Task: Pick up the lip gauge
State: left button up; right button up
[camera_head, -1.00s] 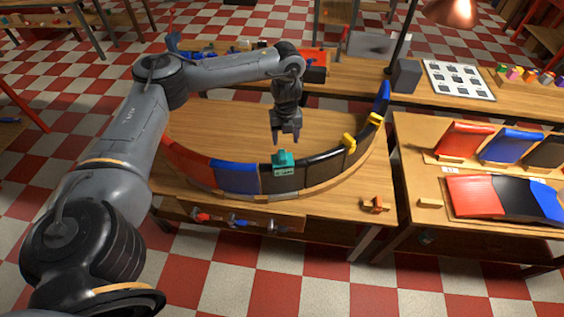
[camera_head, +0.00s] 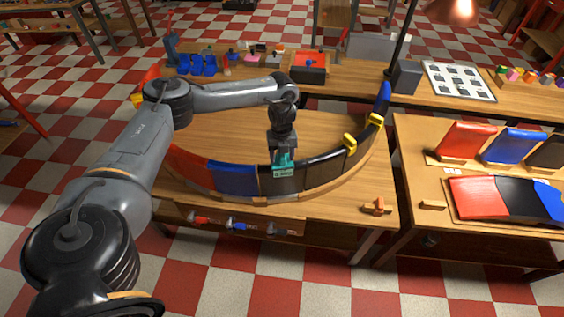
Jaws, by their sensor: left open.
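The lip gauge appears to be the small teal block (camera_head: 285,170) with a pale label on its front. It sits on the top edge of the curved duct wall, over the dark panels (camera_head: 312,169). My left gripper (camera_head: 283,158) points down at the teal block, with its open fingers at the block's upper part. The fingers hide some of the block, and I cannot tell whether they touch it. My right gripper is not in view.
The curved wall has a red panel (camera_head: 190,170), a blue panel (camera_head: 235,178) and yellow clamps (camera_head: 350,143). A side table (camera_head: 420,160) on the right holds coloured panels. A lamp (camera_head: 452,12) stands behind. The wooden tabletop inside the curve is clear.

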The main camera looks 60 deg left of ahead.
pick_arm(q)
jog(key=shift+f, duration=0.2)
grip_shut()
jog(key=shift+r, duration=0.1)
jog(key=shift+r, duration=0.4)
jog(key=r, duration=0.3)
jog(key=shift+w+d+r+b, duration=0.1)
jog(key=shift+d+r+b, duration=0.1)
jog(key=shift+r+b, duration=0.2)
jog(key=w+d+r+p, duration=0.1)
jog(key=d+r+p, duration=0.7)
jog(key=d+r, duration=0.3)
jog(key=shift+r, duration=0.15)
jog(key=shift+w+d, duration=0.1)
jog(key=shift+w, duration=0.05)
